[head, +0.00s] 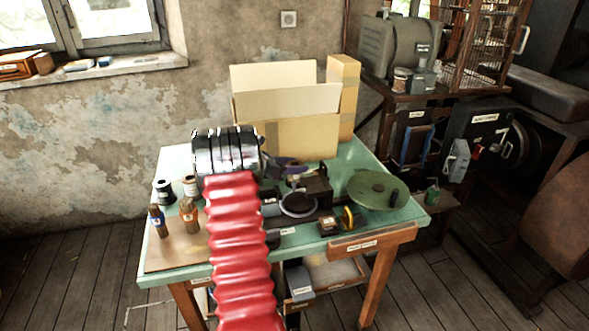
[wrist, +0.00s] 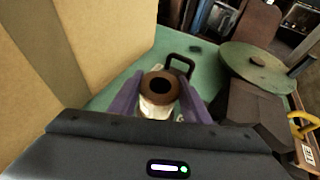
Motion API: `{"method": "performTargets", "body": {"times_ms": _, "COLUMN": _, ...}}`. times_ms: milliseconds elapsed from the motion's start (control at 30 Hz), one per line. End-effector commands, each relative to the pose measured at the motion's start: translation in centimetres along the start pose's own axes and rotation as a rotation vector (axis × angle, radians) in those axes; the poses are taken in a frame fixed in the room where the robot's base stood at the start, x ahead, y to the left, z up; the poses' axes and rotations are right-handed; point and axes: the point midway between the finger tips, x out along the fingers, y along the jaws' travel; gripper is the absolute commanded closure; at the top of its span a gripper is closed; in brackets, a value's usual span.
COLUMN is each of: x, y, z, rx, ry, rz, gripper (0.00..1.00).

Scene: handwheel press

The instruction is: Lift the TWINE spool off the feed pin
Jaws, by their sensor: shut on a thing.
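A spool (wrist: 158,93) with a brown flanged top and pale winding sits between the two purple fingers of my gripper (wrist: 158,108) in the wrist view. The fingers are closed on its sides. The hole in its top is dark, and no pin shows in it. Its label is not readable. In the head view my gripper (head: 289,168) is over the back middle of the green table, just behind the dark press (head: 316,186). There the spool is mostly hidden, and I cannot tell whether it is still on the feed pin.
An open cardboard box (head: 310,135) stands close behind my gripper. A green disc (head: 377,190) lies at the right. A black handle (wrist: 181,64) is just beyond the spool.

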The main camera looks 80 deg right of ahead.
Motion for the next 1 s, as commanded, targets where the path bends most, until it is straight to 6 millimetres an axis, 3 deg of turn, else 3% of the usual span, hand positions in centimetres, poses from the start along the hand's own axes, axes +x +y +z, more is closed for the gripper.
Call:
{"method": "performTargets", "body": {"times_ms": 600, "x": -3.4, "y": 0.0, "z": 8.3, "rx": 0.002, "ry": -0.002, "rz": 0.0, "gripper": 0.81}}
{"method": "performTargets", "body": {"times_ms": 1000, "x": -3.7, "y": 0.0, "z": 8.9, "rx": 0.001, "ry": -0.001, "rz": 0.0, "gripper": 0.81}}
